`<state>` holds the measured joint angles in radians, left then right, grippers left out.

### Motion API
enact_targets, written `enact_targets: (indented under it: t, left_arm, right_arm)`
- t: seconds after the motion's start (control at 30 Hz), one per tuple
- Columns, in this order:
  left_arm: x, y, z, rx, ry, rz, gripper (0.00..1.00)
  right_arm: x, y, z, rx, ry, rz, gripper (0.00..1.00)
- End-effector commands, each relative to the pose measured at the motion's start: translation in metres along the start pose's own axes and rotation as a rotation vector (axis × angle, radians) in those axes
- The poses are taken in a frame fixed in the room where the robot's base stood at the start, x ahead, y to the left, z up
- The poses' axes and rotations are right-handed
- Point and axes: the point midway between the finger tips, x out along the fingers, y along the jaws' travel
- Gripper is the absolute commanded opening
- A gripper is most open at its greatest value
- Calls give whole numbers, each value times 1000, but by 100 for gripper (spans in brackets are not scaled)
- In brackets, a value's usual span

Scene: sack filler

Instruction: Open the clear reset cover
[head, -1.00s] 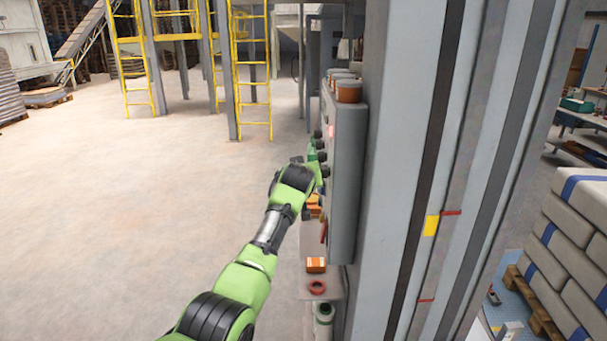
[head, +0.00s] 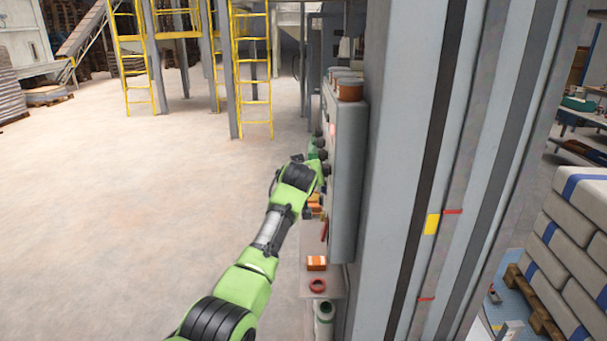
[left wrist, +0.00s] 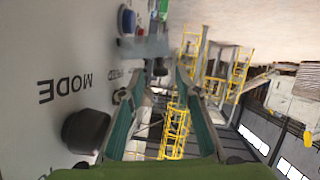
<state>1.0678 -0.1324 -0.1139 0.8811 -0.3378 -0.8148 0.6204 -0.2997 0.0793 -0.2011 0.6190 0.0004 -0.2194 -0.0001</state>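The grey control box (head: 345,180) is seen nearly edge-on in the head view, its front facing left. My left gripper (left wrist: 160,73) is open in the left wrist view, two teal fingers apart with nothing seen between them. The panel face (left wrist: 40,60) fills the left of that view, with the word MODE and a black knob (left wrist: 87,130) beside the left finger. A greyish, see-through-looking piece (left wrist: 145,46) stands out from the panel beyond the fingertips, near a blue button (left wrist: 127,20). It may be the clear reset cover; I cannot tell whether it is shut. My right gripper is not in view.
Containers (head: 350,90) stand on top of the box. A small shelf below holds an orange box (head: 316,263) and a red ring (head: 317,285). A grey column (head: 400,150) stands right of the box. The floor (head: 130,220) at left is clear; yellow ladders (head: 255,90) stand behind.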

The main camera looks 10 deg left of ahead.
Motion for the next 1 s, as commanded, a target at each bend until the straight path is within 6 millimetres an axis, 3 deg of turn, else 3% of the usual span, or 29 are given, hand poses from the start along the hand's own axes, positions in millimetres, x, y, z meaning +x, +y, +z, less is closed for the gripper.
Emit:
enact_targets:
  t: [0.7,1.0]
  left_arm:
    - [-91,0,1,-1,0,2,31]
    - [-110,0,1,-1,0,0,31]
  right_arm:
    - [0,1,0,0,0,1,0]
    - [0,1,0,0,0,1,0]
